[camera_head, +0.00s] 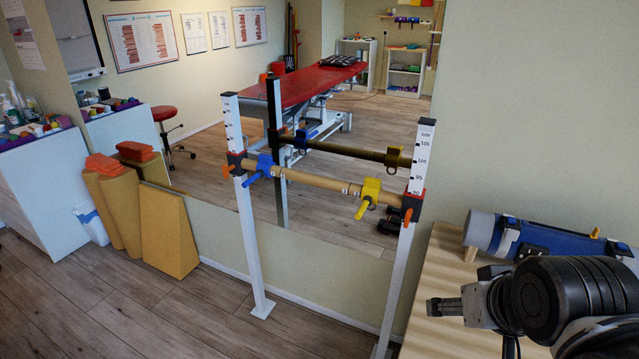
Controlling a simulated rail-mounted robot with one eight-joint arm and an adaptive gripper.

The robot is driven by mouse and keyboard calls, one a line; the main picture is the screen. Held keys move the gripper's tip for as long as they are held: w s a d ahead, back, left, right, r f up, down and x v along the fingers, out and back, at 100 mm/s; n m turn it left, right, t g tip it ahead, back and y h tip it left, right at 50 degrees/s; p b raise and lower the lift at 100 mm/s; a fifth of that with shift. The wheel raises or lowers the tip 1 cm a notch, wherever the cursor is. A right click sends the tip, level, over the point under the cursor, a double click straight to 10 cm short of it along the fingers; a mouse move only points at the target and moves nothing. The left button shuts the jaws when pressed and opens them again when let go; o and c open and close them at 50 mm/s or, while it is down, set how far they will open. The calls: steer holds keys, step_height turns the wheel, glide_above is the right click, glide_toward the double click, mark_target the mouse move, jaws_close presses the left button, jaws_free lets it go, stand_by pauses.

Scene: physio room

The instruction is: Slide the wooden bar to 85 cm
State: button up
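The wooden bar (318,180) spans two white posts with printed scales. Its left end sits in a dark clamp with an orange lever (233,168), its right end in a dark and red clamp (411,205). A blue handle (262,167) and a yellow handle (369,192) are fitted on the bar. On the right post's scale (421,160), 90 shows just above the clamp, with 95, 100 and 105 higher; the exact bar reading is hard to tell. My gripper (432,307) is at lower right, apart from the bar; its finger opening is too small to judge.
A wall mirror behind the frame reflects the bar, a red treatment table (300,85) and shelves. A wooden table (445,255) with a blue roll (550,245) stands at right. Foam wedges (165,230) lean at left. The floor before the frame is clear.

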steer(key=shift+c, duration=1.4)
steer(key=w+a+r+m+t+y+b, duration=0.15)
steer(key=w+a, duration=0.25)
steer(key=w, duration=0.4)
steer(key=w+a+r+m+t+y+b, duration=0.1)
steer(key=w+a+r+m, duration=0.15)
steer(key=w, duration=0.45)
steer(key=m+t+y+b, duration=0.3)
steer(key=m+y+b, duration=0.1)
steer(key=m, duration=0.2)
glide_above(316, 183)
steer(key=s+d, duration=0.4)
steer(key=s, duration=0.3)
steer(key=s+d, duration=0.3)
steer(key=s, duration=0.4)
step_height(316, 183, down, 5)
steer(key=w+a+f+m, duration=0.1)
steer(key=w+f, duration=0.2)
steer(key=w+a+f+m+t+b, duration=0.1)
steer(key=w+a+f+m, duration=0.1)
steer(key=w+f, duration=0.1)
steer(key=w+a+f+m+t, duration=0.1)
steer(key=w+a+f+m, duration=0.1)
steer(key=w+f, duration=0.1)
steer(key=shift+w+b, duration=0.25)
steer(key=shift+b, duration=0.15)
steer(key=shift+b+x, duration=0.8)
steer(key=shift+x, duration=2.9)
steer(key=shift+d, duration=0.1)
steer(key=shift+c, duration=0.5)
